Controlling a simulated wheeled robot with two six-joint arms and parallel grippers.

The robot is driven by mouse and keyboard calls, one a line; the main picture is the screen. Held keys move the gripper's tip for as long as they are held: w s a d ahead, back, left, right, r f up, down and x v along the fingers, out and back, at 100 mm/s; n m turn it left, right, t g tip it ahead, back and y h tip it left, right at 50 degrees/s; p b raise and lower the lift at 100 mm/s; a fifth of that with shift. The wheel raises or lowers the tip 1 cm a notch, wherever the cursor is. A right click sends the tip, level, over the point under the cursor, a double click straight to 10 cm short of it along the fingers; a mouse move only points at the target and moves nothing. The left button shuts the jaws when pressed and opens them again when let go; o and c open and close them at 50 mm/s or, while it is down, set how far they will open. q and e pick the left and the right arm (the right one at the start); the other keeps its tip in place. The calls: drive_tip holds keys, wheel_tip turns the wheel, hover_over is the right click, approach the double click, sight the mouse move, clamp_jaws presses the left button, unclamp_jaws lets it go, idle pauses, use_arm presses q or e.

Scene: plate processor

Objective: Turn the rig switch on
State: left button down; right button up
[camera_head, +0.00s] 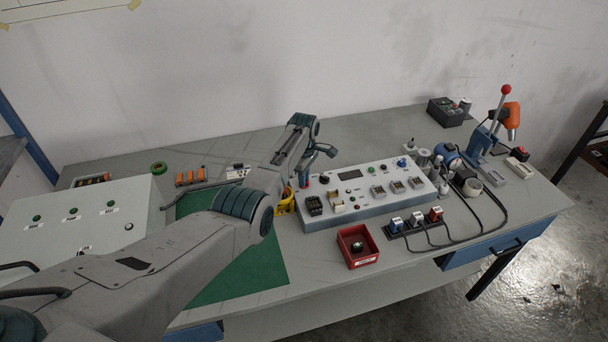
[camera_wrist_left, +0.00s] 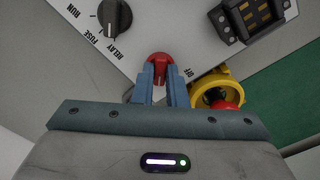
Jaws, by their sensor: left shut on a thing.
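The rig (camera_head: 360,192) is a white, sloped control panel on the bench, with a display, knobs and sockets. Its switch has a red cap (camera_wrist_left: 160,64) and sits at the panel's left end, beside printed OFF lettering. My left gripper (camera_wrist_left: 161,82) is shut on this red switch, one blue-grey finger on each side of it. In the head view my left arm comes in from the left and its wrist hangs over the panel's left end, largely hiding the switch. The right gripper is not in view.
A black rotary knob (camera_wrist_left: 114,17) and a yellow-collared red button (camera_wrist_left: 212,90) are close to the fingers. A black socket (camera_head: 314,205) is on the panel. A red bin (camera_head: 358,258) stands in front, with plugs and cables to its right. A green mat (camera_head: 240,275) lies left.

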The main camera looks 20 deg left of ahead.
use_arm(q)
drive_tip(key=m+p, duration=0.1)
drive_tip(key=m, duration=0.3)
drive_tip(key=shift+r+m, duration=0.1)
drive_tip(key=shift+m, duration=2.5)
drive_tip(key=c, duration=1.5)
unclamp_jaws()
drive_tip(key=shift+o, duration=0.2)
wheel_tip(320, 180, up, 11)
drive_tip(key=b, duration=0.1)
